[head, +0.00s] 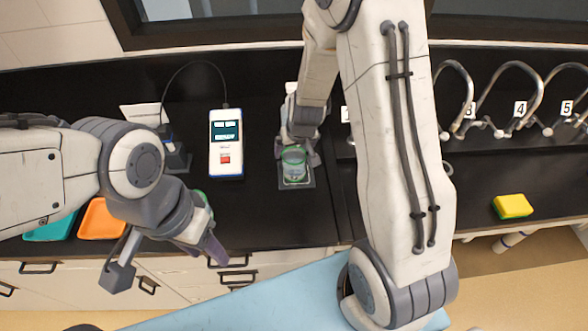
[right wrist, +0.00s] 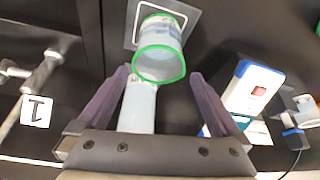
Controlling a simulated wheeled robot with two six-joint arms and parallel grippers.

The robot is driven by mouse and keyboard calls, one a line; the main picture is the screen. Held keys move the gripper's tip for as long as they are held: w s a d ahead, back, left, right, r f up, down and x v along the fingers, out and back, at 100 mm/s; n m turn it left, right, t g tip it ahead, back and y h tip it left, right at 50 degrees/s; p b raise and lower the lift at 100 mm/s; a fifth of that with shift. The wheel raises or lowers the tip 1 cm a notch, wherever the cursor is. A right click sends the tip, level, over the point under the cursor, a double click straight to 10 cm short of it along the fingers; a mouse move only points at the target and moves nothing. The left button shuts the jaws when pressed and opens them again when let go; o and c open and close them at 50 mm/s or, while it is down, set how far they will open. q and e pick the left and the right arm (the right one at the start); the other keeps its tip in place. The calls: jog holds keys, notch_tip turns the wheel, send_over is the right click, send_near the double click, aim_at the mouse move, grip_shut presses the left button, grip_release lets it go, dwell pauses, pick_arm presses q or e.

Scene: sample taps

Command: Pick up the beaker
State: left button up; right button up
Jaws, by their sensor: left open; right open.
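The beaker (head: 294,172) is clear with a green rim and stands upright on a small dark square pad with a pale outline (head: 296,185). In the right wrist view the beaker (right wrist: 162,50) lies ahead of the fingertips. My right gripper (head: 298,153) is open at the beaker, its purple fingers (right wrist: 158,78) spread to either side of the near rim; I cannot tell whether they touch it. My left gripper (head: 208,241) is near the counter's front edge, away from the beaker, and its fingers are partly hidden.
A white-and-blue meter (head: 226,143) with a cable stands left of the beaker. Teal (head: 50,227) and orange (head: 101,221) trays lie at the far left. Curved taps with number cards (head: 520,108) and a yellow sponge (head: 513,206) are at the right.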

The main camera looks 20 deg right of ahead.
aim_at(292, 159)
jog(key=b+x, duration=0.1)
jog(key=x, duration=0.2)
jog(key=shift+f, duration=0.4)
jog(key=b+x, duration=0.1)
jog(key=x, duration=0.2)
jog(key=shift+d+f+b, duration=0.15)
jog(key=shift+f+b, duration=0.1)
jog(key=shift+b, duration=0.15)
pick_arm(q)
notch_tip(292, 159, down, 4)
jog(key=shift+r, duration=0.2)
pick_arm(e)
jog(key=shift+w+f, duration=0.25)
jog(key=shift+f, duration=0.15)
jog(key=c, duration=1.3)
